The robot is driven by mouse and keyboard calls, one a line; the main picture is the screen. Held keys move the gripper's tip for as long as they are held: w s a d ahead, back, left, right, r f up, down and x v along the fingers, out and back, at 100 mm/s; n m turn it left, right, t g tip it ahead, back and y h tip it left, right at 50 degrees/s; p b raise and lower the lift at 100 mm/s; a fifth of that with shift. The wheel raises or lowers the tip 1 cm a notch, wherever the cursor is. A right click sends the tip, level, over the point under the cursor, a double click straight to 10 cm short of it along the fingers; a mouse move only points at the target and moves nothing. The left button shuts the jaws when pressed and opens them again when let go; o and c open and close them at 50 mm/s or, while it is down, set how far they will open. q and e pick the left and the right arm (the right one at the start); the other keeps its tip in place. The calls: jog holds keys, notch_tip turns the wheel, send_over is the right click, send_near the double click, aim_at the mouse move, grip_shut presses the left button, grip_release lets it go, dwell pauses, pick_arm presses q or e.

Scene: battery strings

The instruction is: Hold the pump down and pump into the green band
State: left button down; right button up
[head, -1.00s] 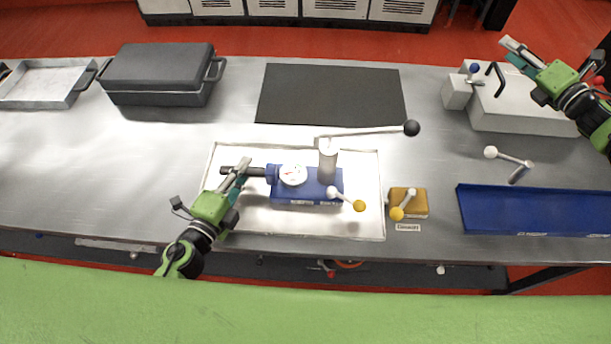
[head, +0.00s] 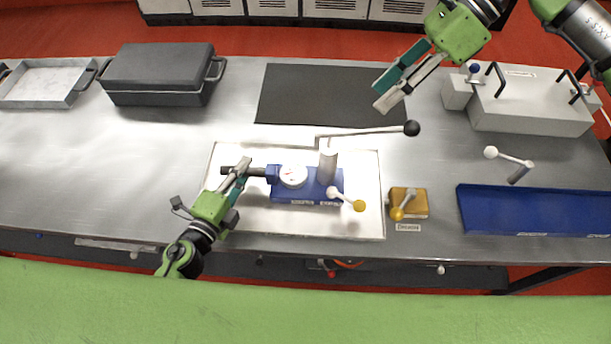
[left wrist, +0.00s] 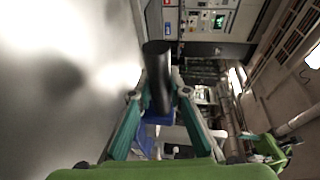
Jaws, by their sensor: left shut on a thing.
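The blue pump (head: 290,193) stands in a shallow white tray on the bench. It has a round white dial (head: 293,176), a grey upright cylinder (head: 327,165) and a long lever (head: 365,132) ending in a black ball (head: 411,128). My left gripper (head: 240,170) is shut on the black bar (head: 258,172) at the pump's left end; the bar lies between the fingers in the left wrist view (left wrist: 157,75). The dial's green band is too small to make out.
A yellow block with a lever (head: 418,203) stands right of the white tray (head: 250,222). A blue tray (head: 530,228), a white-knobbed lever (head: 514,165) and a grey box (head: 525,108) are further right. A dark case (head: 160,75) stands at the left. The black mat (head: 300,95) is bare.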

aim_at(414, 123)
jog(key=d+h, duration=0.2)
jog(key=s+d+r+n+t+h, duration=0.1)
jog(key=d+h, duration=0.3)
jog(key=h, duration=0.1)
jog(key=shift+s+r+n+t, duration=0.2)
jog(key=shift+s+n+t, duration=0.1)
jog(key=shift+s+t, duration=0.1)
jog(key=shift+f, duration=4.45)
jog(key=shift+c, duration=0.4)
grip_shut()
